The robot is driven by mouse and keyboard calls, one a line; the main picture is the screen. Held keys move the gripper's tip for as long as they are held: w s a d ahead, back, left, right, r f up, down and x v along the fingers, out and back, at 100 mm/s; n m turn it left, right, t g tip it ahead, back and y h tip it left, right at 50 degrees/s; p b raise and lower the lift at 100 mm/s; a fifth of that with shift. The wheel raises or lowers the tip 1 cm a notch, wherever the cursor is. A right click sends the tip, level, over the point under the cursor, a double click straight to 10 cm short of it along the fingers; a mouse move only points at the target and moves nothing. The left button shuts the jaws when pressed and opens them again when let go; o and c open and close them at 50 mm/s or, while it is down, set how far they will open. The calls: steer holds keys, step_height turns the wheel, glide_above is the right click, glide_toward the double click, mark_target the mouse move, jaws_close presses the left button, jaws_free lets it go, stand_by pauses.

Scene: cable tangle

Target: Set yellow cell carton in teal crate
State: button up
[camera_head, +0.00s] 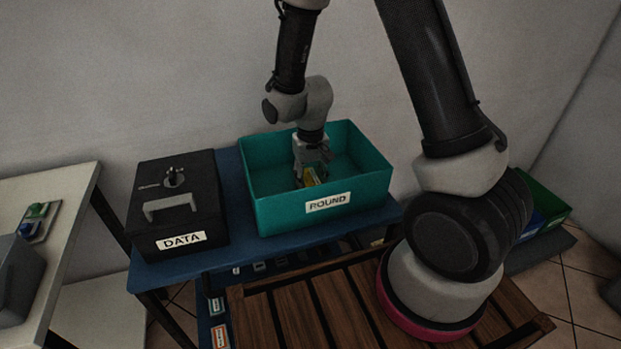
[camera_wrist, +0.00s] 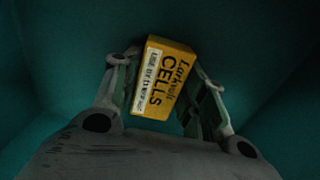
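The yellow cell carton (camera_wrist: 163,78) lies between my gripper's fingers in the wrist view, slightly tilted, with dark "CELLS" lettering and a white label strip. In the head view, a small part of the carton (camera_head: 309,178) shows below my gripper (camera_head: 312,168). My gripper is down inside the teal crate (camera_head: 275,207), which carries a "ROUND" label. In the wrist view, the fingertips (camera_wrist: 166,58) are close to both sides of the carton; whether they press on it is unclear. The front wall hides whether the carton touches the crate floor.
The crate stands on a blue table (camera_head: 240,257). A black box (camera_head: 180,232) with a handle and a "DATA" label stands to its left. The crate walls surround my gripper closely. A slatted wooden surface (camera_head: 300,310) lies in front, and a green bin (camera_head: 548,204) sits at the right.

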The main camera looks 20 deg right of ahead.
mark_target(310, 178)
steer(key=shift+o, duration=1.3)
steer(key=shift+r, duration=0.1)
step_height(310, 178, up, 12)
steer(key=f, duration=0.1)
steer(key=s+d+r+t, duration=0.1)
steer(key=s+d+r, duration=0.3)
steer(key=r, duration=0.3)
steer(key=s+d+r+t, duration=0.1)
steer(key=s+d+r, duration=0.2)
steer(key=d+r, duration=0.25)
steer(key=s+d+r+t, duration=0.1)
steer(key=s+d+r, duration=0.1)
steer(key=s, duration=0.4)
steer(key=s+d+r+t, duration=0.1)
steer(key=s+d+r, duration=0.2)
steer(key=s, duration=0.3)
steer(key=shift+d+r, duration=0.25)
steer(key=shift+r, duration=0.5)
